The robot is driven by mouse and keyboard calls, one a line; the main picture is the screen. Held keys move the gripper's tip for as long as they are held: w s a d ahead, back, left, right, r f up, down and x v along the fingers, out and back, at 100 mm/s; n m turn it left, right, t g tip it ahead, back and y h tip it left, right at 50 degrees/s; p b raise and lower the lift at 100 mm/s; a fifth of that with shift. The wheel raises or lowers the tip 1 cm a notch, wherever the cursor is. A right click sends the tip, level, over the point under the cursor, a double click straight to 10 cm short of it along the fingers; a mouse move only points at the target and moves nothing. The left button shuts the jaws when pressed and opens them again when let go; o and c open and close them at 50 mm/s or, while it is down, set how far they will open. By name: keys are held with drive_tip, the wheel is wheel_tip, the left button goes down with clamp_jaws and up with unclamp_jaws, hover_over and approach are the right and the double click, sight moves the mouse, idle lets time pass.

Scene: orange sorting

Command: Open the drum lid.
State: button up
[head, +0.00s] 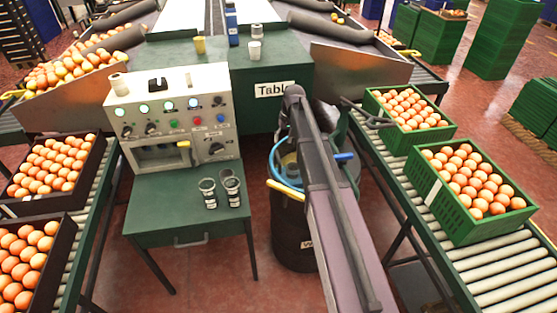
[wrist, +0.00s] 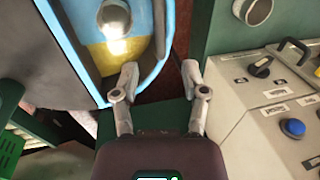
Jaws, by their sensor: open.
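The drum (head: 292,235) is a dark barrel with a partly covered label, standing on the floor right of the green table. My arm crosses in front of it and hides much of its top. A blue curved rim (head: 276,171) shows at the drum's top, left of my arm. In the wrist view the blue rim (wrist: 163,62) curves around a shiny blue and yellow surface at the upper left; I cannot tell how the lid sits. My gripper (wrist: 160,77) is open and empty. Its left finger overlaps the rim in the picture; contact is unclear. The head view does not show the fingers clearly.
A control panel (head: 170,108) with knobs and buttons stands left of the drum, close by on the right in the wrist view (wrist: 285,130). Glass-like cups (head: 209,193) stand on the green table (head: 160,210).

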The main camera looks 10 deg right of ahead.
sight(278, 157)
drive_tip(key=shift+a+f+b, duration=0.25)
drive_tip(key=shift+f+b, duration=1.05)
drive_tip(key=shift+f, duration=0.1)
drive_tip(key=shift+a+f+b, duration=0.3)
drive_tip(key=shift+f+b, duration=1.05)
drive_tip(key=shift+f, duration=0.05)
drive_tip(key=shift+a+f+b, duration=0.25)
drive_tip(key=shift+f+b, duration=1.05)
drive_tip(key=shift+f, duration=0.1)
clamp_jaws()
